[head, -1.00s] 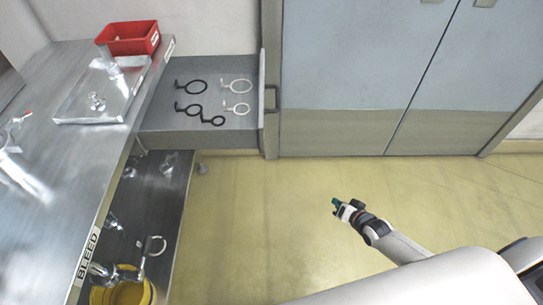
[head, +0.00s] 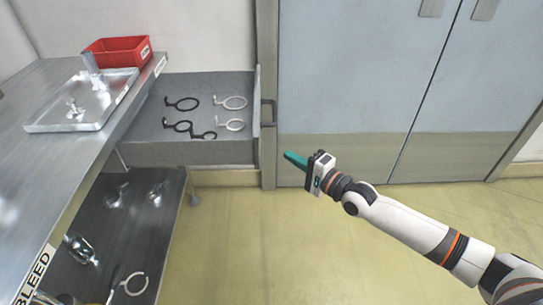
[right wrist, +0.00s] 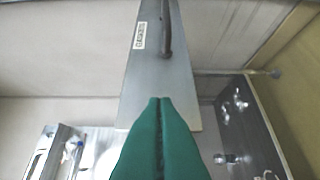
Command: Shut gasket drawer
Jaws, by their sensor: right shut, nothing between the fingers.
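The gasket drawer (head: 190,152) is pulled out from under the steel bench, with several black and white ring gaskets (head: 204,115) lying in it. Its front panel (head: 257,110) faces right and carries a bar handle (head: 269,113). In the right wrist view the drawer front (right wrist: 150,90) shows a label and the handle (right wrist: 166,32). My right gripper (head: 288,156), with green fingers, is shut and empty. It is to the right of the drawer front and nearer to me, apart from it in the head view. In the right wrist view its fingertips (right wrist: 160,100) point toward the panel. My left gripper is out of view.
A lower shelf (head: 120,225) holds metal fittings and a ring. Grey-blue cabinet doors (head: 360,80) stand behind. The yellow floor (head: 250,250) is clear.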

